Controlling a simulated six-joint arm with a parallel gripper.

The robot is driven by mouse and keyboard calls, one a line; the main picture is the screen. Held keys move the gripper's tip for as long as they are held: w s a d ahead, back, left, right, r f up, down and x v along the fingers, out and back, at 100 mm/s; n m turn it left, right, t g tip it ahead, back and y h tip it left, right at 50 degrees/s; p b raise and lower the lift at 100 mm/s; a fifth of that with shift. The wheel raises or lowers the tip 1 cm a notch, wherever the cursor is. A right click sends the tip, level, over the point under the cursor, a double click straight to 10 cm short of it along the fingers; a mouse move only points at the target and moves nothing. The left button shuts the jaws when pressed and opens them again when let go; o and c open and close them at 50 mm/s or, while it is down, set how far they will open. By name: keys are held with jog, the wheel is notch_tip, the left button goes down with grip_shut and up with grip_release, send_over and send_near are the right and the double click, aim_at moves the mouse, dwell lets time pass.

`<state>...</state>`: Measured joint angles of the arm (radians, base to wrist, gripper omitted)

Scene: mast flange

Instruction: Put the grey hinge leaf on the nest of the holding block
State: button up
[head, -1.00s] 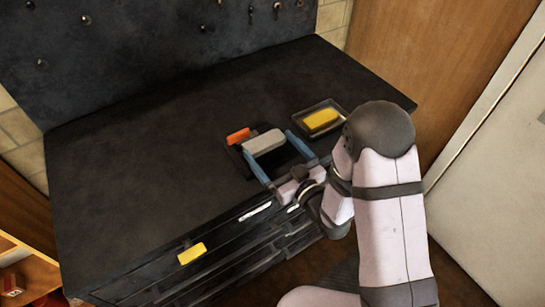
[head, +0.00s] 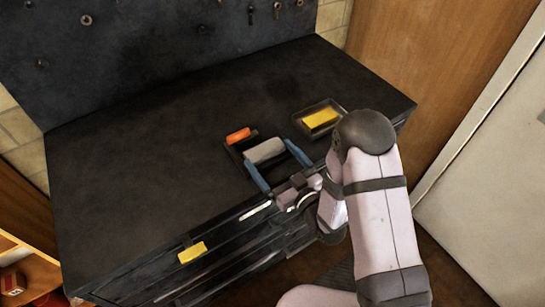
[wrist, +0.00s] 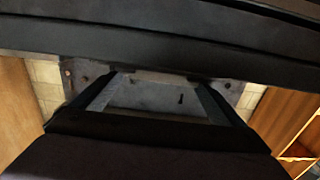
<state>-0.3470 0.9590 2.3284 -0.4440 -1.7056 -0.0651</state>
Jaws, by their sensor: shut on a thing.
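The grey hinge leaf (head: 266,151) is held between the two blue fingers of my gripper (head: 268,152) in the head view. My gripper is shut on it, one finger at each end. A dark block (head: 234,151), which looks like the holding block, shows beside and behind the leaf. Its nest is mostly hidden by the leaf and fingers. I cannot tell whether the leaf touches the block or hangs above it. In the wrist view the two fingers (wrist: 155,88) show dark and spread; the leaf is not clear there.
An orange piece (head: 238,135) sits at the block's far left. A tray (head: 341,106) with a yellow block (head: 321,118) stands to the right. The left of the dark bench (head: 130,175) is clear.

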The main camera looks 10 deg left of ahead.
jog(key=shift+f, duration=0.25)
jog(key=shift+s+d+f+b, duration=0.1)
jog(key=shift+s+f+b, duration=0.05)
jog(key=shift+f+b, duration=0.35)
jog(key=o, duration=1.1)
jog(key=shift+f, duration=0.1)
jog(key=shift+s, duration=0.1)
jog(key=shift+r+p, duration=0.6)
jog(key=shift+p, duration=0.05)
jog(key=shift+s+d+f, duration=0.1)
jog(key=shift+d+f, duration=0.05)
jog(key=p+v, duration=0.2)
jog(key=v, duration=0.9)
jog(key=shift+r, duration=0.45)
